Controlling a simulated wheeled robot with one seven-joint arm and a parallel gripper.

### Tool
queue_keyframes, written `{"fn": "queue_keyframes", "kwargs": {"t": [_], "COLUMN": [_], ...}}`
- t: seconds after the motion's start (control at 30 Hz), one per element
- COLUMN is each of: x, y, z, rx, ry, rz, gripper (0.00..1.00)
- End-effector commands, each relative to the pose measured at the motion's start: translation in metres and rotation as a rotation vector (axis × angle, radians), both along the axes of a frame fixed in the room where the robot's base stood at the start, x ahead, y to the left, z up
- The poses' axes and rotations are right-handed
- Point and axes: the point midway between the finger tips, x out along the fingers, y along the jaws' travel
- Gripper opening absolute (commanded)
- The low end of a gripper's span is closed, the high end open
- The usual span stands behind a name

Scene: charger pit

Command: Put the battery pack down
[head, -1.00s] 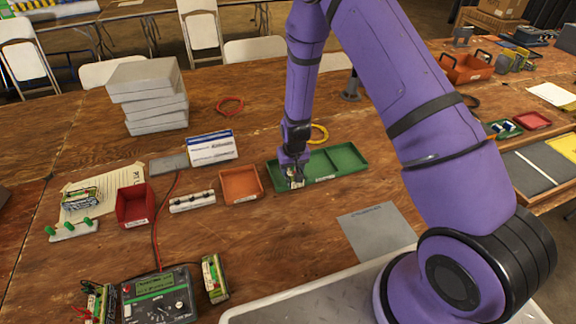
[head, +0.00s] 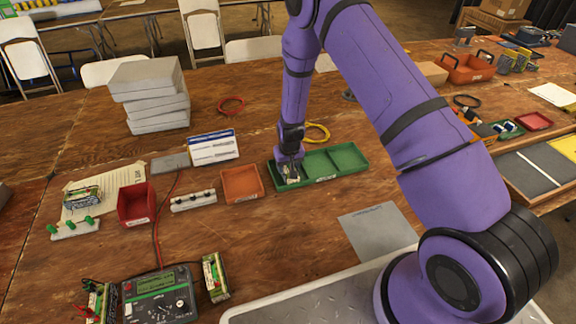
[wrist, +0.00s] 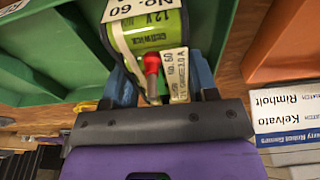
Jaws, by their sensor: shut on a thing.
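The battery pack (wrist: 160,42) is green with a white label reading No. 60 and 12V, a red-capped terminal and a small tag. My gripper (wrist: 165,85) is shut on it, with a blue finger on each side. In the head view my gripper (head: 291,166) points down into the left compartment of the green tray (head: 345,157); the pack is mostly hidden there. In the wrist view the pack is within the green tray (wrist: 50,35). Whether it touches the tray floor I cannot tell.
A yellow ring (head: 318,132) lies behind the green tray. A grey mat (head: 378,230) lies in front. A tester (head: 158,296) with packs beside it stands front left.

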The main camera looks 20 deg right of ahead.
Motion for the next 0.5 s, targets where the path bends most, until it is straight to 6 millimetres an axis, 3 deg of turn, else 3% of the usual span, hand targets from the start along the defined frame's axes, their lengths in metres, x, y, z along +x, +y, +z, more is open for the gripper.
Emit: {"fn": "queue_keyframes", "kwargs": {"t": [0.17,0.2,0.3,0.5], "x": [0.0002,-0.0002,-0.0002,-0.0003], "y": [-0.0001,-0.0001,0.0,-0.0001], "z": [-0.0022,-0.0029,-0.0026,-0.0026], "rx": [0.0,0.0,0.0,0.0], "ry": [0.0,0.001,0.001,0.001], "rz": [0.0,0.001,0.001,0.001], "gripper": [0.06,0.58,0.79,0.79]}}
